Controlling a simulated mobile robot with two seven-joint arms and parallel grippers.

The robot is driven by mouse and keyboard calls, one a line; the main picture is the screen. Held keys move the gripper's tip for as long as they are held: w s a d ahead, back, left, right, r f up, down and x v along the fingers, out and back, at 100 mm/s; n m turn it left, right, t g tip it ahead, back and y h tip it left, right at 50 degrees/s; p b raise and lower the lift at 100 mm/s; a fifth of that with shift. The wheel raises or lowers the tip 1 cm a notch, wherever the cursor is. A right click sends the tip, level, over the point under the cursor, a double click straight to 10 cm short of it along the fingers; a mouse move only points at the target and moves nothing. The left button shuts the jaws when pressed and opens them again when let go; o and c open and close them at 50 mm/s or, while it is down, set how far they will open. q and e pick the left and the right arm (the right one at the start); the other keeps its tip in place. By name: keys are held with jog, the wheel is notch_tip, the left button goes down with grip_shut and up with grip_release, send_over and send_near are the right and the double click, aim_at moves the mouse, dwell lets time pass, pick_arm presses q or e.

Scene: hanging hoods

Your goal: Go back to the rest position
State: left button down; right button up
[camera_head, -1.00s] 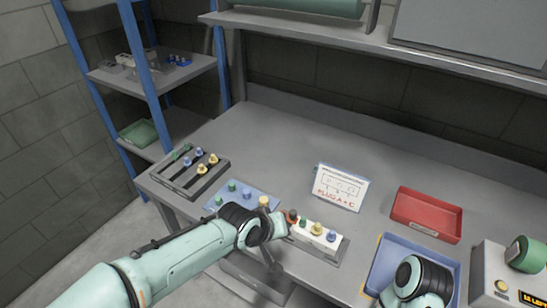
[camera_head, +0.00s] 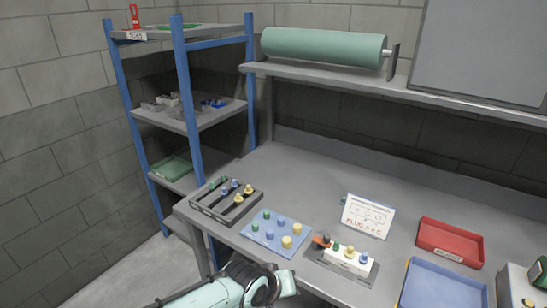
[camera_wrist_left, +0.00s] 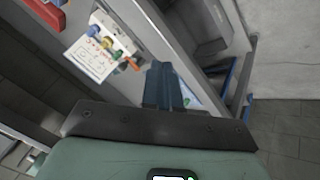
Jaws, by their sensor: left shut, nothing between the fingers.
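My left arm comes in at the bottom of the head view, with its left gripper (camera_head: 287,284) low at the bench's front edge, in front of the white block (camera_head: 345,261) with coloured plugs. In the left wrist view the dark fingers (camera_wrist_left: 165,86) are together with nothing between them. They are apart from the white block (camera_wrist_left: 116,36) and the sign card, which show beyond them. My right gripper is in neither view.
A blue plate (camera_head: 272,235) with coloured pegs and a dark slotted rack (camera_head: 215,211) lie left on the grey bench. A sign card (camera_head: 367,216), a red tray (camera_head: 450,241) and a blue tray (camera_head: 442,285) are right. A blue-posted shelf (camera_head: 191,104) stands left.

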pick_arm(q)
jog(key=s+a+f+g+y, duration=0.1)
jog(key=s+a+f, duration=0.15)
jog(key=f, duration=0.65)
jog(key=s+a+f+g, duration=0.15)
jog(key=a+f, duration=0.25)
jog(key=f, duration=0.6)
jog(key=s+a+f+g+y, duration=0.1)
jog(key=s+a+f, duration=0.15)
jog(key=f, duration=0.65)
jog(key=s+a+f+n+g, duration=0.1)
jog(key=s+a+f, duration=0.2)
jog(key=s+f, duration=0.4)
jog(key=s+a+f+n+g+h, duration=0.1)
jog(key=s+a+f+g, duration=0.1)
jog(key=s+f, duration=0.5)
jog(key=s+a, duration=0.1)
jog(key=s, duration=0.5)
jog(key=shift+s+n, duration=0.35)
jog(key=shift+n, duration=0.05)
